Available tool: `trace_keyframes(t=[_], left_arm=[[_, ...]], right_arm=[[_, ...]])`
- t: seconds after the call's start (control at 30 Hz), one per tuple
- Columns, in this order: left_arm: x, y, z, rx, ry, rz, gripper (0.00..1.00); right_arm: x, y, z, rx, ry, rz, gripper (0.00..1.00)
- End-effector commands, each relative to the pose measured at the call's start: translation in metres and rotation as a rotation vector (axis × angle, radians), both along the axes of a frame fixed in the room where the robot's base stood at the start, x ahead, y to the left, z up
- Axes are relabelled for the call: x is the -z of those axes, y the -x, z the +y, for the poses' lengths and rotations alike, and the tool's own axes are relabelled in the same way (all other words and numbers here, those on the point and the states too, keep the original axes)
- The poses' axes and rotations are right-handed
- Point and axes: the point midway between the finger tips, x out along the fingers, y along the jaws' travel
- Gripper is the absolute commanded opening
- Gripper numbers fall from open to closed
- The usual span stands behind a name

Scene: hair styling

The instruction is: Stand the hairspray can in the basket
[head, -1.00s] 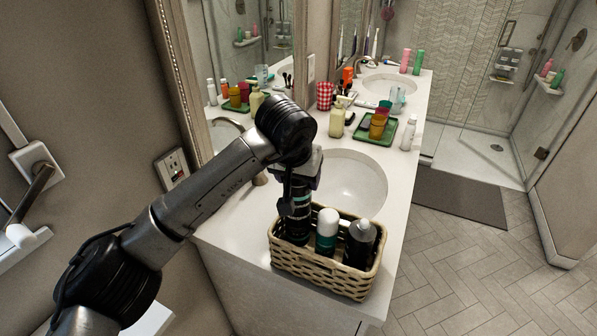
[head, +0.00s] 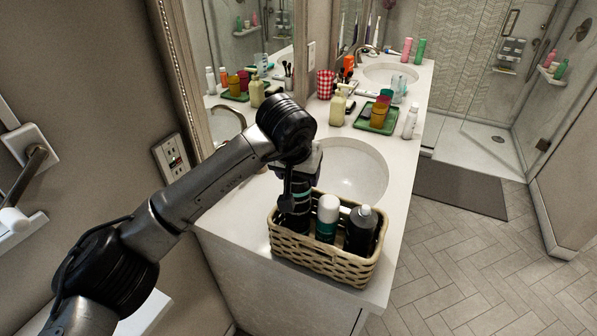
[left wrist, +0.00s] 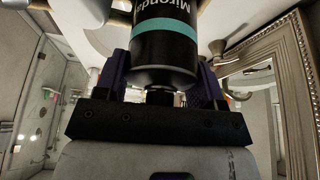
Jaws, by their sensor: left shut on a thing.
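The hairspray can (head: 295,217) is black with a teal band. My left gripper (head: 298,186) is shut on it from above, and the can is upright inside the left end of the wicker basket (head: 318,262). The can's bottom is hidden behind the basket's front wall, so I cannot tell whether it touches the basket floor. The left wrist view shows the black can (left wrist: 165,55) between the two fingers, with part of its lettering. My right gripper is not in view.
A white-capped bottle (head: 327,218) and a dark grey-capped bottle (head: 360,230) stand in the basket to the can's right. The sink (head: 350,170) lies behind. A green tray (head: 372,125) and a white bottle (head: 410,122) stand farther back on the counter.

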Motion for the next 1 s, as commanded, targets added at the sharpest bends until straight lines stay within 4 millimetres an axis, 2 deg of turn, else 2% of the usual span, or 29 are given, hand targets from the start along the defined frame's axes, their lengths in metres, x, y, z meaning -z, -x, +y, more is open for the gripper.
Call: trace_keyframes(t=[0.83,0.87,1.0], left_arm=[[0.012,0.0,0.0,0.0,0.001,-0.002,0.08],[0.011,0.0,0.0,0.0,0.001,-0.003,0.66],[0.011,0.0,0.0,0.0,0.001,-0.002,0.79]], right_arm=[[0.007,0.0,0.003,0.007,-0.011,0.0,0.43],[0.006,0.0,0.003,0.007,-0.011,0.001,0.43],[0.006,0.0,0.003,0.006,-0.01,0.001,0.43]])
